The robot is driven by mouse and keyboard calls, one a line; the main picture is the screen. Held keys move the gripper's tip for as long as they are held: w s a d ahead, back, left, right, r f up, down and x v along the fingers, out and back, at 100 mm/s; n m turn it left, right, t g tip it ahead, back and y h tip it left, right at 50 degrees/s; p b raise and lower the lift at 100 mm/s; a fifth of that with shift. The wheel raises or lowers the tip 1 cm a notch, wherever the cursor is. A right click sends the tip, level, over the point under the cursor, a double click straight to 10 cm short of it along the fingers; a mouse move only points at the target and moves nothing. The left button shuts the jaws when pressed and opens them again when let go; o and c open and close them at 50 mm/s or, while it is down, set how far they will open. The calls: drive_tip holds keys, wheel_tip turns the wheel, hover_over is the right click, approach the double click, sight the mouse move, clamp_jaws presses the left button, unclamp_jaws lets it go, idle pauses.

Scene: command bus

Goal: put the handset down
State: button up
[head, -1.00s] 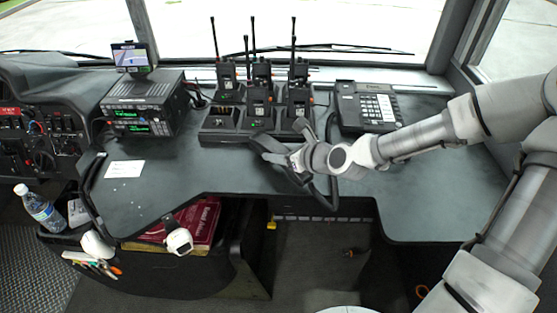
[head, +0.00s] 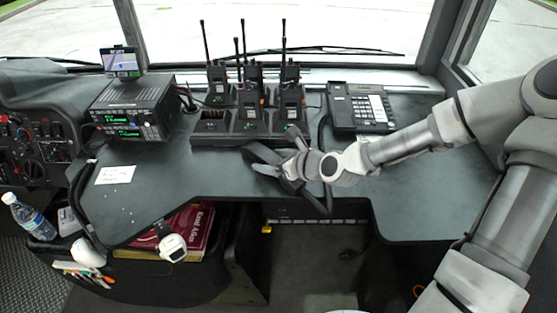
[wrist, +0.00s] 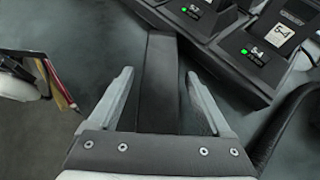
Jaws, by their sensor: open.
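The handset (wrist: 160,80) is a long dark bar in the wrist view, lying between my two spread fingers. In the head view, the handset (head: 256,151) is partly hidden by my gripper, in front of the radio charger. My gripper (head: 279,158) is open and low over the dashboard desk; it also shows in the wrist view (wrist: 160,76), with dark gaps between the fingers and the bar. The handset seems to rest on the desk, but contact is hard to tell. The desk phone (head: 372,108) stands to the right, behind my gripper. A black cord (head: 322,200) loops beside my wrist.
The radio charger (head: 218,134) holds several radios with tall antennas, just behind my gripper. A radio unit (head: 133,107) and a white card (head: 116,175) are at the left. The desk (head: 200,175) is clear left of the gripper. Its front edge is close by.

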drive_tip(key=p+v, duration=0.2)
drive_tip(key=v, duration=0.3)
drive_tip(key=p+v, duration=0.3)
drive_tip(key=v, duration=0.2)
drive_tip(key=shift+r, duration=0.3)
drive_tip(key=shift+p+v, duration=0.85)
drive_tip(key=shift+p, duration=0.1)
drive_tip(key=shift+s+f, duration=0.1)
